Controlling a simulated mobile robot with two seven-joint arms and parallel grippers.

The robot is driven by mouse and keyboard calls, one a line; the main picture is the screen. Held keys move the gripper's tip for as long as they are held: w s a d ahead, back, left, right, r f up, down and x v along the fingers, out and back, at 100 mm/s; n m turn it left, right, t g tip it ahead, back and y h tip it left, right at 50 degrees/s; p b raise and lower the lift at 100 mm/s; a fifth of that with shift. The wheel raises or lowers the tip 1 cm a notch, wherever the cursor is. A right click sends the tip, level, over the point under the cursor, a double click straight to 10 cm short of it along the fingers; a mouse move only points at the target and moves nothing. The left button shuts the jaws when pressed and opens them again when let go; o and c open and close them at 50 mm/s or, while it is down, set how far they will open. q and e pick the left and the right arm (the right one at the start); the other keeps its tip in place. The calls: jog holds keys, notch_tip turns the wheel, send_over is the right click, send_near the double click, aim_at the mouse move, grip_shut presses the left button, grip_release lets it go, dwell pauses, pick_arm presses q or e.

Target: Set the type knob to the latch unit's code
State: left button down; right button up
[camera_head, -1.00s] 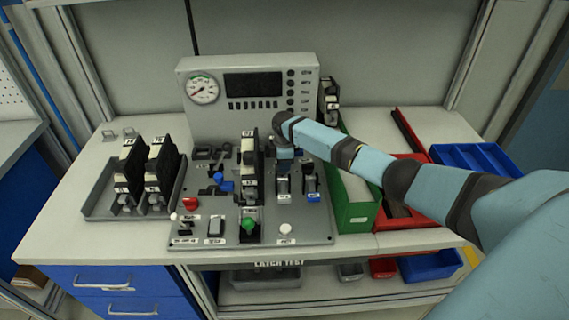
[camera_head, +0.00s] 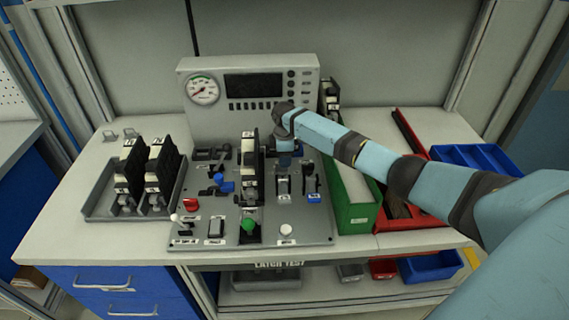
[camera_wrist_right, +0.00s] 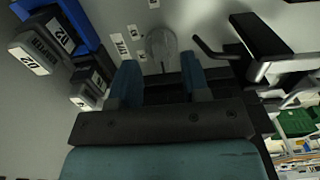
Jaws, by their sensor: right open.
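My right gripper (camera_head: 284,160) points down over the back right of the latch test panel (camera_head: 320,232). In the right wrist view its two fingers (camera_wrist_right: 160,82) are apart with nothing between them. A round grey knob (camera_wrist_right: 161,44) with small white labels around it lies just past the fingertips; I take it as the type knob. Its setting is too small to read. In the head view the gripper and arm hide that spot. A black and white latch unit (camera_head: 249,170) stands upright in the panel's middle; its code is not legible there. My left gripper is not in view.
A gauge and display console (camera_head: 250,118) stands behind. A tray (camera_head: 100,205) with two units is at left. A green bin (camera_head: 357,217) and a red tray (camera_head: 410,220) are at right.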

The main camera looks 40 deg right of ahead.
notch_tip(320, 180, up, 11)
jog(key=shift+f, duration=0.2)
jog(key=shift+s+f, duration=0.1)
dwell(0.5)
